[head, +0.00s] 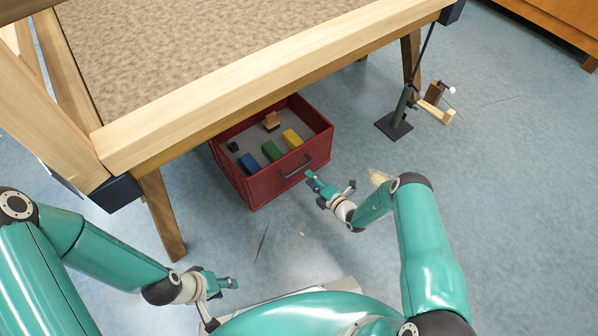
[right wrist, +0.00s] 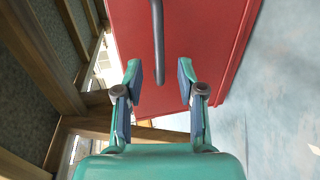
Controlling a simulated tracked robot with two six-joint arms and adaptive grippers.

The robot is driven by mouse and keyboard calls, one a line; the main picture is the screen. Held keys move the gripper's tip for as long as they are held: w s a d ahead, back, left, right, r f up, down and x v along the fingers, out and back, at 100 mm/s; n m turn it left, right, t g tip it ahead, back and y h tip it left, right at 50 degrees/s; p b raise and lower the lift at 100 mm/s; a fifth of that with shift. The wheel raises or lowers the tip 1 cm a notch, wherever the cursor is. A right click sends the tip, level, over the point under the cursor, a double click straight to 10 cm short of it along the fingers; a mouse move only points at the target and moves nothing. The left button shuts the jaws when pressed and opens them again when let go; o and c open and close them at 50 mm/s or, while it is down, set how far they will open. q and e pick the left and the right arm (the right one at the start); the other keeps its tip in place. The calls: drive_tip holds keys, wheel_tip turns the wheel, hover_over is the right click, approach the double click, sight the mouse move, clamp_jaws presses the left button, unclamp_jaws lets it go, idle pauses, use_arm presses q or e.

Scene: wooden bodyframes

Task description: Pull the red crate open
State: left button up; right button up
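The red crate (head: 285,183) is an open-topped drawer partly under the wooden frame. Its front, with a dark bar handle (head: 296,166), faces me. The crate front (right wrist: 205,35) and the handle (right wrist: 158,45) also show in the right wrist view. My right gripper (head: 312,178) is close in front of the crate, near the right end of the handle. In the right wrist view (right wrist: 160,78) its fingers are apart, with the handle's end between or just beyond the fingertips; I cannot tell contact. My left gripper (head: 232,283) is low at the front left, away from the crate; its opening is unclear.
Inside the crate lie blue (head: 249,163), green (head: 271,151) and yellow (head: 291,138) blocks, a small dark piece and a wooden piece. The wooden frame (head: 250,85) overhangs the crate's back. A dark stand (head: 394,124) is at right. Floor before the crate is mostly clear.

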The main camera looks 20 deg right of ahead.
sight(299, 168)
drive_tip(key=shift+b+x, duration=1.25)
drive_tip(key=shift+x, duration=2.35)
clamp_jaws()
drive_tip(key=shift+s, duration=0.1)
